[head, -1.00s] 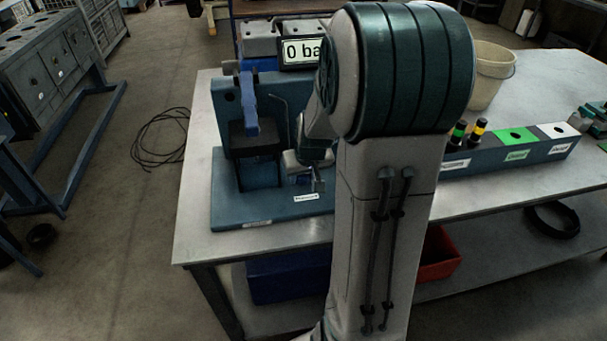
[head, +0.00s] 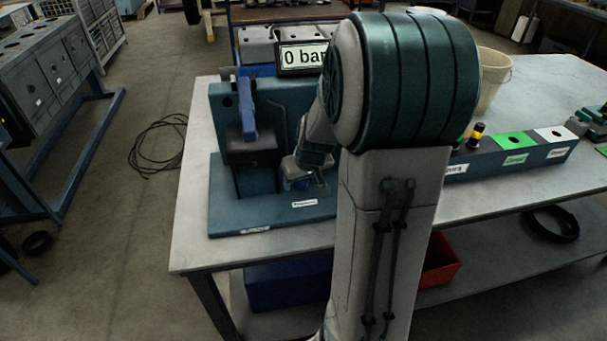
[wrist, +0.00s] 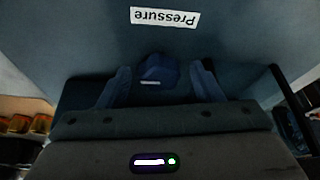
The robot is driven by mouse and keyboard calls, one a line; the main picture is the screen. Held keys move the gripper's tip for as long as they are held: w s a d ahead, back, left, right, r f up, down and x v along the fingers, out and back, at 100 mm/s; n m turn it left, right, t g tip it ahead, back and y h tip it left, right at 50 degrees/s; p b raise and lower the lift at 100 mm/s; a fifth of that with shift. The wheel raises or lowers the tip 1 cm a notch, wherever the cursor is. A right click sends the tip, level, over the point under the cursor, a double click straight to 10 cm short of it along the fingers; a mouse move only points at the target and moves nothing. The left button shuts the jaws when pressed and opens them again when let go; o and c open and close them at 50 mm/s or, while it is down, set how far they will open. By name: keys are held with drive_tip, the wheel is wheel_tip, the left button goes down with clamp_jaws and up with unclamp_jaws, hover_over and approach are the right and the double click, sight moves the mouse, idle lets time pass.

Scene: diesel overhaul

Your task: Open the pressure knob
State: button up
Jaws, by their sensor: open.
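The pressure knob (wrist: 158,70) is a dark blue, blocky part. In the wrist view it sits between the two fingers of my gripper (wrist: 161,78), with a visible gap on each side. My gripper is open around it, and I cannot tell that either finger touches it. A white "Pressure" label (wrist: 165,17) appears upside down beyond the knob. In the head view the label (head: 304,203) lies on the front of the blue test stand (head: 235,216). My own arm covers much of the stand's right side there, and the knob is hard to make out.
A blue lever (head: 247,108) stands on the stand's left. To the right are a labelled block (head: 545,151) and a beige bucket (head: 493,75). The table's front left corner is bare.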

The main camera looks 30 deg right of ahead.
drive_tip(key=v, duration=1.3)
drive_tip(key=shift+r, duration=0.35)
drive_tip(key=s+a+f+g, duration=0.1)
drive_tip(key=s+a+f, duration=0.2)
drive_tip(key=s+a, duration=1)
drive_tip(key=shift+s+a+f+n+g, duration=0.2)
drive_tip(key=shift+a+f+n+g, duration=0.1)
drive_tip(key=shift+f+n+g, duration=0.1)
